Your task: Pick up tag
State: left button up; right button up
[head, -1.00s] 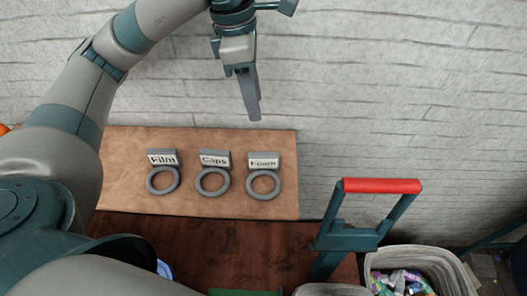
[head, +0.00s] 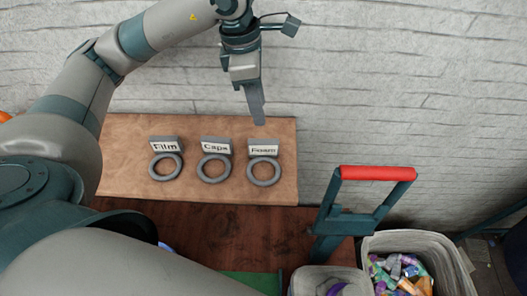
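Three grey tags, each a ring with a labelled plate, lie in a row on the brown board (head: 125,183). They are the Film tag (head: 155,171), the Caps tag (head: 203,172) and the Foam tag (head: 251,173). My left gripper (head: 259,120) points down just above and behind the Foam tag's plate, apart from it as far as I can see. Its fingers show edge-on as one narrow shape, so I cannot tell whether they are apart. Nothing shows hanging from it. My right gripper is out of view.
A dark wooden surface (head: 230,232) lies in front of the board. A red-handled frame (head: 377,173) stands to the right. A bin (head: 450,262) with colourful items stands at lower right, beside another container (head: 303,278). A white brick wall (head: 420,90) is behind.

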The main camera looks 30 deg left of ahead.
pick_arm(q)
jog(key=p, duration=0.2)
send_over(263, 141)
jog(key=f, duration=0.6)
jog(key=shift+w+a, duration=0.25)
jog(key=shift+f, duration=0.55)
jog(key=shift+d, duration=0.1)
jog(key=shift+s+f+p, duration=0.15)
jog(key=shift+f+p, duration=0.3)
jog(key=shift+p, duration=0.5)
jog(key=shift+s+f+p, duration=0.2)
jog(key=shift+f+p, duration=0.6)
notch_tip(263, 141, down, 2)
jog(key=shift+d+p, duration=0.15)
jog(key=shift+p, duration=0.25)
jog(key=shift+w+f, duration=0.15)
jog(key=shift+f, duration=0.2)
jog(key=shift+c, duration=0.2)
